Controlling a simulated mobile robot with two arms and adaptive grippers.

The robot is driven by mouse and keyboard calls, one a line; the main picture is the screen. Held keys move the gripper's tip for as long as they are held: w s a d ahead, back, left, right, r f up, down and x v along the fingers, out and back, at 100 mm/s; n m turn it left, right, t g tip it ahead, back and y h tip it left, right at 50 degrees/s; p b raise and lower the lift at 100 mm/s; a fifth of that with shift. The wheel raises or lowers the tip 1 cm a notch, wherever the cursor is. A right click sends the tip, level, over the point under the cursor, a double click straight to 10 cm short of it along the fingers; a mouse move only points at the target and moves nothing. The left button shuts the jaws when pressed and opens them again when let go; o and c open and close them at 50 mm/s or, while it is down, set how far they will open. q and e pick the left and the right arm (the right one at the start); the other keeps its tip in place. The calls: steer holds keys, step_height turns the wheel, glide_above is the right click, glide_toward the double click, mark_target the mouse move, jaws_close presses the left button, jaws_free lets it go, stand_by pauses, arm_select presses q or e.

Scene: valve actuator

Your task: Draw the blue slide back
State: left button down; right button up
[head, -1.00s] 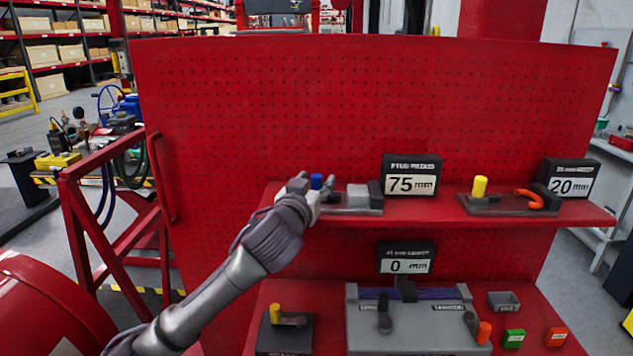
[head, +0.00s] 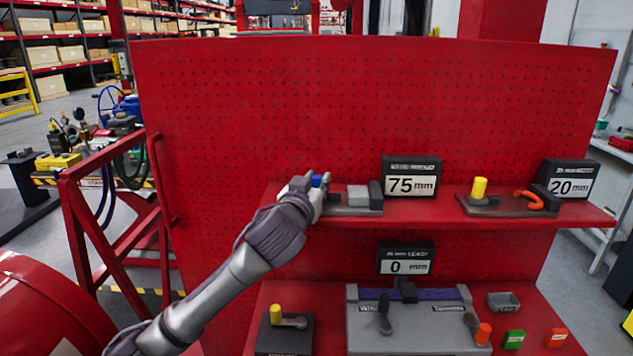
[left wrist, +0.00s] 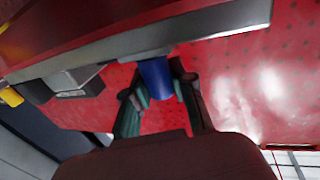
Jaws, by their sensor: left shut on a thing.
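The blue slide (head: 317,180) stands as a short blue knob at the left end of a grey slide unit (head: 357,198) on the red upper shelf. My left gripper (head: 320,186) is at the knob, its fingers on either side of it. In the left wrist view the blue slide (left wrist: 156,78) shows as a blue cylinder between the two dark fingers of the left gripper (left wrist: 157,95). The fingers are closed on it. The display (head: 411,178) behind the unit reads 75 mm. My right gripper is not in view.
A second unit with a yellow knob (head: 479,187) and orange hook sits right on the shelf (head: 430,212), beside a 20 mm display (head: 569,180). Below, a grey fixture (head: 415,325) stands under a 0 mm display (head: 405,258). The red pegboard (head: 330,110) rises close behind.

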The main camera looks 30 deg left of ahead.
arm_select(q)
steer(key=shift+s+a+f, duration=0.1)
steer(key=shift+s+a, duration=0.25)
steer(key=shift+a, duration=0.25)
steer(key=shift+s+a+f, duration=0.1)
steer(key=shift+s+a, duration=0.25)
steer(key=shift+a, duration=0.2)
steer(key=shift+s+a+r, duration=0.15)
steer(key=shift+s+a, duration=0.05)
steer(key=shift+a, duration=0.15)
steer(key=c, duration=0.9)
jaws_free()
steer(key=shift+c, duration=0.2)
steer(key=shift+d, duration=0.1)
steer(key=v, duration=0.7)
steer(key=shift+s, duration=0.25)
